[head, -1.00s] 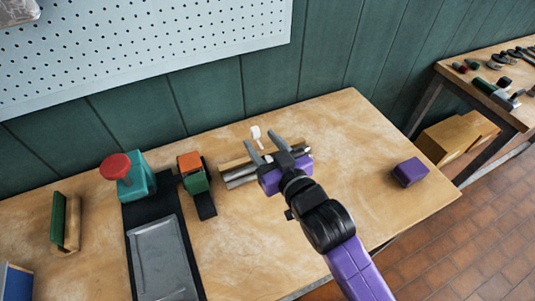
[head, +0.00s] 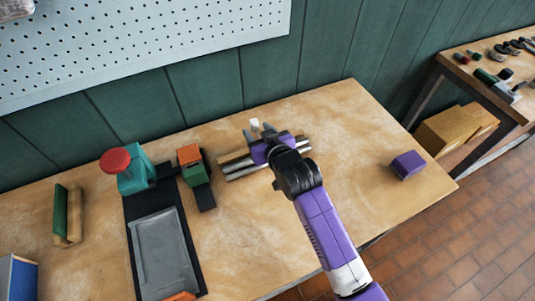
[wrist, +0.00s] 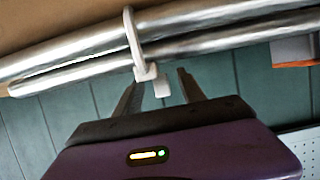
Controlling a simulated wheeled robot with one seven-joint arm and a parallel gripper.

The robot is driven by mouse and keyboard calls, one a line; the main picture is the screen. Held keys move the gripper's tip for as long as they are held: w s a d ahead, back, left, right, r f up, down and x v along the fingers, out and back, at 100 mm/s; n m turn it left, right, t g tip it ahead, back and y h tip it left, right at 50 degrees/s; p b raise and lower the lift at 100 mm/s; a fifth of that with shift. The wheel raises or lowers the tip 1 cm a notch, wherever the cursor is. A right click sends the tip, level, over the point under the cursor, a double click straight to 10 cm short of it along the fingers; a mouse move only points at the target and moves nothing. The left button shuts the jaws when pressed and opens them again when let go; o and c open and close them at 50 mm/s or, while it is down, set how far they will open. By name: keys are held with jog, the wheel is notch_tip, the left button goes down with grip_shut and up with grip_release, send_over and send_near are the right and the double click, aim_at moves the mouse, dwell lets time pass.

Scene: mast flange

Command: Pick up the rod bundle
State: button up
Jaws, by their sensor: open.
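The rod bundle (head: 240,169) lies on the workbench, partly hidden behind my gripper in the head view. In the wrist view its metal rods (wrist: 85,62) run across the top, with a white tie (wrist: 135,45) looped around them. My gripper (head: 262,130) is over the middle of the bundle, its fingers pointing toward the back of the bench. In the wrist view my gripper (wrist: 158,85) shows its two fingers apart, one on each side of the tie's tail. I cannot tell whether the fingers touch the rods.
On the workbench (head: 350,130), left of the bundle, are an orange and green block (head: 193,167), a teal stand with a red knob (head: 128,170) and a grey tray (head: 162,250). A purple block (head: 407,165) sits at the right. The bench between bundle and purple block is clear.

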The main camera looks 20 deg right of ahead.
jog(key=shift+w+f, duration=0.2)
jog(key=shift+w, duration=0.15)
grip_shut()
jog(key=shift+r, duration=0.1)
dwell(1.1)
